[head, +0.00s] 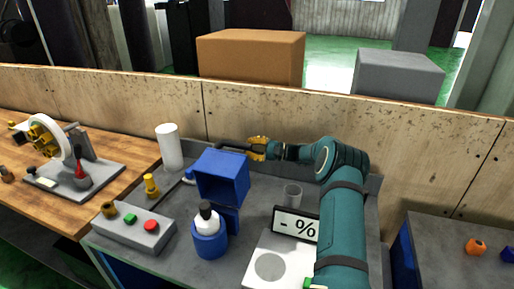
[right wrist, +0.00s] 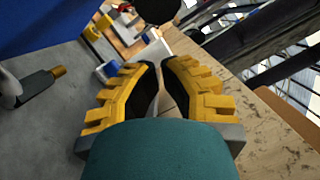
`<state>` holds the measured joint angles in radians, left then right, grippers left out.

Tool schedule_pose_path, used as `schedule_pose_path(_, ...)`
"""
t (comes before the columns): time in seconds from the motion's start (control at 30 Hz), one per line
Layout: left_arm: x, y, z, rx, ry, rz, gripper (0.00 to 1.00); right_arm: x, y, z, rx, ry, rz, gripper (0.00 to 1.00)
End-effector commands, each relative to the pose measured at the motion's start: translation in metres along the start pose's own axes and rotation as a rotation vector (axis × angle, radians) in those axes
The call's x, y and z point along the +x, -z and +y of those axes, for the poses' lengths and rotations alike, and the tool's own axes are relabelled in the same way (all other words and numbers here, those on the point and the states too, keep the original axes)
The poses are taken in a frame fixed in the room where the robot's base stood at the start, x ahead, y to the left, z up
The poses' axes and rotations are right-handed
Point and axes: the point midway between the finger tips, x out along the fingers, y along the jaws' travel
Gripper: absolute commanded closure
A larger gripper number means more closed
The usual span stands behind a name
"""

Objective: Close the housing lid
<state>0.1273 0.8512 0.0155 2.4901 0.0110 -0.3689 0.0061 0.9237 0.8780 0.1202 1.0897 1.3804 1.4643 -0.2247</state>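The blue housing lid (head: 221,178) stands open, tilted up behind the blue housing (head: 209,242), which is a round cup holding a white bottle with a dark cap (head: 207,218). A large blue surface, likely the lid, fills the upper left of the right wrist view (right wrist: 65,22). My right gripper (head: 256,149) is just behind the lid's upper right edge, near the back wall. Its yellow fingers (right wrist: 159,65) have only a narrow gap between their dark pads, with nothing held there. Contact with the lid cannot be made out. My left gripper is not in view.
A button box (head: 133,229) is at front left. A white cylinder (head: 169,147) stands near the wooden back wall (head: 110,96).

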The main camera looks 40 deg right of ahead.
Motion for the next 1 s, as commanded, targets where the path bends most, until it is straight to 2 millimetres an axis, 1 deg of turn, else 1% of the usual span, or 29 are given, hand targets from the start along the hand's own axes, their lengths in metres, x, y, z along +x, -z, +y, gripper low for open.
schedule_pose_path(0.1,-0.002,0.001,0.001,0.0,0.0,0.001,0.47,0.003,-0.011,-0.001,0.001,0.0,-0.001,1.0)
schedule_pose_path(0.3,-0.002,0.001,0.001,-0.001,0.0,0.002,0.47,0.004,-0.019,0.0,0.001,0.0,0.0,1.0)
schedule_pose_path(0.73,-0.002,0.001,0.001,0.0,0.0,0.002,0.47,0.005,-0.02,0.0,-0.002,0.0,0.0,1.0)
schedule_pose_path(1.0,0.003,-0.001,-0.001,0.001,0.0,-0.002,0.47,0.006,-0.025,-0.006,-0.05,-0.013,0.0,1.0)
